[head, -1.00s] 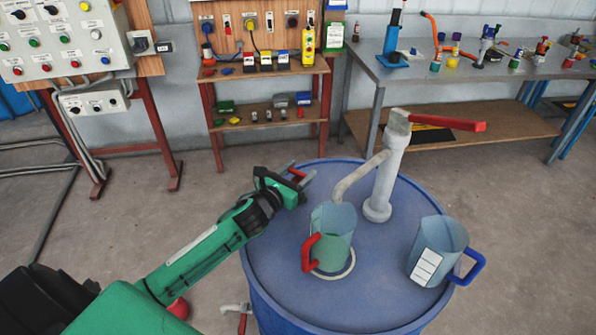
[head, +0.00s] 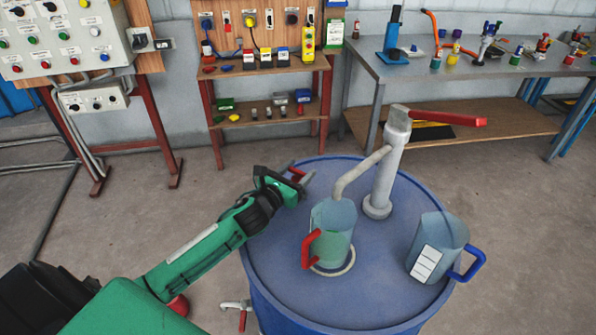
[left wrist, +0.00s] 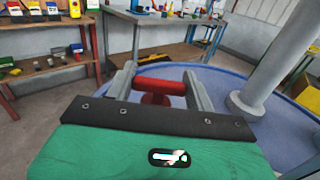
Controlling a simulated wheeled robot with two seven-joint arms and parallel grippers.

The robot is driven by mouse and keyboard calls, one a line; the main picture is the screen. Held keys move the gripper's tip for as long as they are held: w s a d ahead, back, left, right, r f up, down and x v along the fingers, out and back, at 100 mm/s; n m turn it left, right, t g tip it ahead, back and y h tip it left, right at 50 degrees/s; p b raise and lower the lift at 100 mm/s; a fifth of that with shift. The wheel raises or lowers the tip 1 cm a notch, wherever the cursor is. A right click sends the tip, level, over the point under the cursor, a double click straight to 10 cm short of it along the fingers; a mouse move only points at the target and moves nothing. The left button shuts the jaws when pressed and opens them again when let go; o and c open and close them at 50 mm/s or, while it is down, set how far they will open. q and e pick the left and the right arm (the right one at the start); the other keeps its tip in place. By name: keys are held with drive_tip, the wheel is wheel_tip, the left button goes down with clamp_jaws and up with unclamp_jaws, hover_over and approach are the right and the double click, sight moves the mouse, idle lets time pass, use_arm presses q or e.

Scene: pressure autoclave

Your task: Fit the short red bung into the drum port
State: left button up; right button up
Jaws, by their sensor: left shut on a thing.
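The short red bung (left wrist: 161,86) is between the fingers of my left gripper (left wrist: 158,78) in the left wrist view, a wide red top with a narrower red part below. In the head view my left gripper (head: 298,178) is shut on it over the far left part of the blue drum (head: 375,298) lid, and only a little red of the bung (head: 298,172) shows. I cannot tell whether the bung touches the lid. The drum port is not visible; the gripper may hide it. My right gripper is not in view.
A grey pump (head: 385,185) with a red handle stands on the lid, its spout over a clear red-handled jug (head: 333,228). A blue-handled jug (head: 438,245) stands at right. A small tap (head: 236,305) juts near the drum's lower left. Workbenches stand behind.

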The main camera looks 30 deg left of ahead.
sight(298, 179)
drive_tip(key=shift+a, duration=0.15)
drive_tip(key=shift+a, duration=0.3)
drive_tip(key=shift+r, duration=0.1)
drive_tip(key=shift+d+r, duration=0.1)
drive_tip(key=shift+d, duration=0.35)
use_arm(q)
drive_tip(key=shift+f, duration=0.1)
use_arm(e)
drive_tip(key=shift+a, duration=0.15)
use_arm(q)
drive_tip(key=shift+f+b, duration=1)
drive_tip(key=shift+f, duration=0.55)
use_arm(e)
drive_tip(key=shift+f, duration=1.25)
use_arm(q)
drive_tip(key=o, duration=1)
drive_tip(key=shift+o, duration=0.2)
